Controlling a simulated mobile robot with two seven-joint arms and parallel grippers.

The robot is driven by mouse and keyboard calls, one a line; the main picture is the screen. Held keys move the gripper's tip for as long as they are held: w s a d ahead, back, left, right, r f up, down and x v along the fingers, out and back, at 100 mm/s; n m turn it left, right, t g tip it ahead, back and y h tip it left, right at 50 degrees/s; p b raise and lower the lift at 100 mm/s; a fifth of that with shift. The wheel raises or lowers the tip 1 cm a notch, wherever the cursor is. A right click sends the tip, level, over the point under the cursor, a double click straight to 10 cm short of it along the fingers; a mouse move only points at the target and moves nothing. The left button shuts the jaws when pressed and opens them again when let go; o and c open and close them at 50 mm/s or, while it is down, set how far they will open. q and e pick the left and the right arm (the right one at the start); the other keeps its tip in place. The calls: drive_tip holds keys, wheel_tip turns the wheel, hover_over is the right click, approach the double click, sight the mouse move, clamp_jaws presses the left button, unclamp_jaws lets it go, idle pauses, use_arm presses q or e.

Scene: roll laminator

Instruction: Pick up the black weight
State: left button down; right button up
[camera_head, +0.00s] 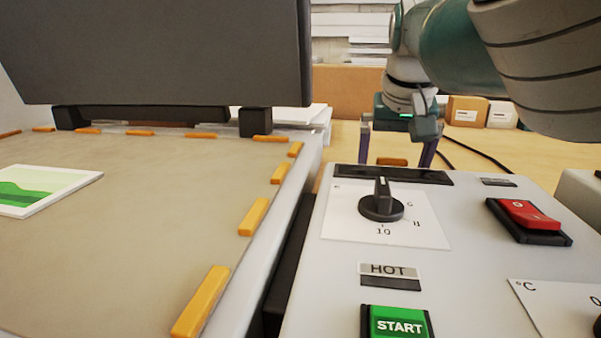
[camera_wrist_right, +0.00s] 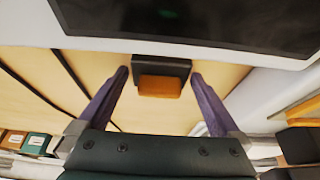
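A small black block with an orange end, which looks like the black weight (camera_wrist_right: 178,66), lies between the fingertips of my right gripper (camera_wrist_right: 159,75) in the right wrist view. The fingers are apart, with a gap on either side of it. In the head view my right gripper (camera_head: 396,160) points down behind the control panel, fingers spread. The orange part (camera_head: 392,161) shows between them, and the panel's back edge hides what lies lower. My left gripper is not in view.
The control panel (camera_head: 463,215) with dial (camera_head: 381,205), red switch (camera_head: 528,214) and START button (camera_head: 398,322) stands in front. A dark upright panel (camera_head: 160,50) rises at left above a beige bed (camera_head: 130,240) edged with orange strips. Cables (camera_head: 480,152) and small boxes (camera_head: 467,110) lie behind right.

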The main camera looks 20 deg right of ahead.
drive_tip(key=shift+r, duration=0.1)
clamp_jaws()
idle(0.5)
